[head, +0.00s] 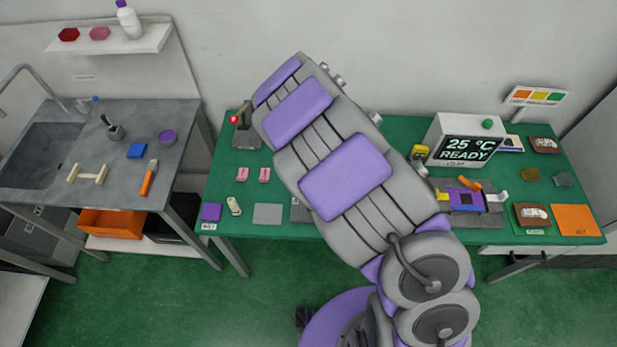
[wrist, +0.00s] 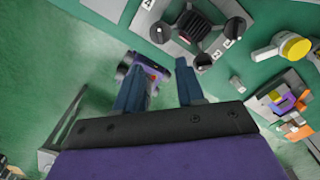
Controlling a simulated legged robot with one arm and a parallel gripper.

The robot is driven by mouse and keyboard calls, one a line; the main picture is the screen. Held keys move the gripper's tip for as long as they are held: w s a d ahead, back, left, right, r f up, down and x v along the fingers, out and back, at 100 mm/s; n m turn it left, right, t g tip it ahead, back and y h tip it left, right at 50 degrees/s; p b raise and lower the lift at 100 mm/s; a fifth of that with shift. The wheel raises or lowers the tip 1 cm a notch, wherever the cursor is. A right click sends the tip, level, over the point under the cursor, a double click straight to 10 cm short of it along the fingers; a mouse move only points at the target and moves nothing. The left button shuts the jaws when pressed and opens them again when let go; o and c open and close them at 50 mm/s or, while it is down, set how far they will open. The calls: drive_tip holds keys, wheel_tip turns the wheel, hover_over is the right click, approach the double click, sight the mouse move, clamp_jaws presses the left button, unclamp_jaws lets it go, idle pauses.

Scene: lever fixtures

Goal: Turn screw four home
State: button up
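In the wrist view a light grey plate (wrist: 183,48) carries a black ribbed block (wrist: 192,27) with dark round screw knobs around it. One knob (wrist: 160,32) is at the left, one (wrist: 235,28) at the right and one (wrist: 203,62) lowest. A "4" mark shows by the upper left of the plate and a "2" by the right knob. My gripper (wrist: 158,84) has its fingers apart, below the plate in the picture, with no screw between them. In the head view my arm hides the gripper and most of this fixture.
A lever with a yellow cap (wrist: 296,47) and a purple-and-orange fixture (wrist: 285,105) are at the right of the wrist view. The head view shows the green table (head: 232,185), a display box (head: 466,140) and a grey sink bench (head: 120,180) at left.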

drive_tip(key=shift+r, duration=1.05)
drive_tip(key=s+d+r+n+b, duration=0.4)
drive_tip(key=s+d+r+n, duration=0.6)
drive_tip(key=s, duration=0.1)
drive_tip(key=s+d+n+g+b, duration=0.1)
drive_tip(key=s+d+n+b, duration=0.1)
drive_tip(key=s+n, duration=0.6)
drive_tip(key=s+d+n+b, duration=0.2)
drive_tip(key=s+n+b, duration=0.1)
drive_tip(key=s+n, duration=0.6)
drive_tip(key=s, duration=0.4)
drive_tip(key=shift+s+d+r+n+g, duration=0.2)
drive_tip(key=shift+d+n+g, duration=0.1)
drive_tip(key=shift+g, duration=0.1)
drive_tip(key=shift+a, duration=0.15)
